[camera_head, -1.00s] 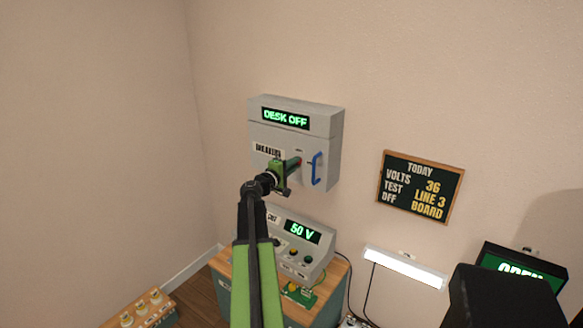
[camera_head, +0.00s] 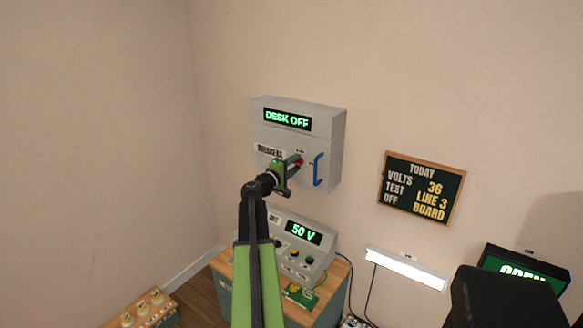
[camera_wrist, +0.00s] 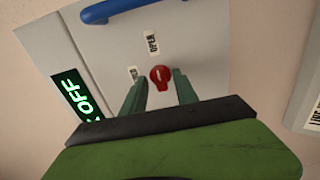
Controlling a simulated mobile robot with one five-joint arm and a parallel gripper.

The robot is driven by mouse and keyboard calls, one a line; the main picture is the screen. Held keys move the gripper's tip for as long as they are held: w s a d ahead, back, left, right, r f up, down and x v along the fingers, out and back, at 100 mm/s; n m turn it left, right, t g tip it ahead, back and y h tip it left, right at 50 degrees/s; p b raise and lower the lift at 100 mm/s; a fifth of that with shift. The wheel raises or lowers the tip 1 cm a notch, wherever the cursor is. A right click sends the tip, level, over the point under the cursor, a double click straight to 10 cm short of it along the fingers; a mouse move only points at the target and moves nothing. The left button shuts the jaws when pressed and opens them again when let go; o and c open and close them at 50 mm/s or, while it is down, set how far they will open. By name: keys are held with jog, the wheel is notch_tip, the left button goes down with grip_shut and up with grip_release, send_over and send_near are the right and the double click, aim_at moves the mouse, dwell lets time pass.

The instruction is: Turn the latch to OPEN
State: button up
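The latch is a small red knob (camera_head: 299,161) on the front of the grey breaker box (camera_head: 334,148). In the wrist view the red knob (camera_wrist: 161,77) carries a pale mark. An OPEN label (camera_wrist: 152,43) lies on the side toward the blue handle (camera_wrist: 135,8); a second label (camera_wrist: 132,73) beside the knob is too small to read. My gripper (camera_wrist: 158,80) is open, its two green fingers on either side of the knob with a visible gap. In the head view my gripper (camera_head: 293,164) reaches the box front from the lower left. The box display reads DESK OFF.
Below the box, a grey console (camera_head: 317,262) showing 50 V stands on a wooden-topped desk (camera_head: 225,264). A notice board (camera_head: 422,188) and a lit lamp bar (camera_head: 405,268) are on the wall to the right. A tray of bottles (camera_head: 150,309) is at lower left.

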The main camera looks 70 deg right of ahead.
jog(key=shift+s+a, duration=0.1)
jog(key=shift+a, duration=0.35)
jog(key=v, duration=1.6)
jog(key=shift+a, duration=0.2)
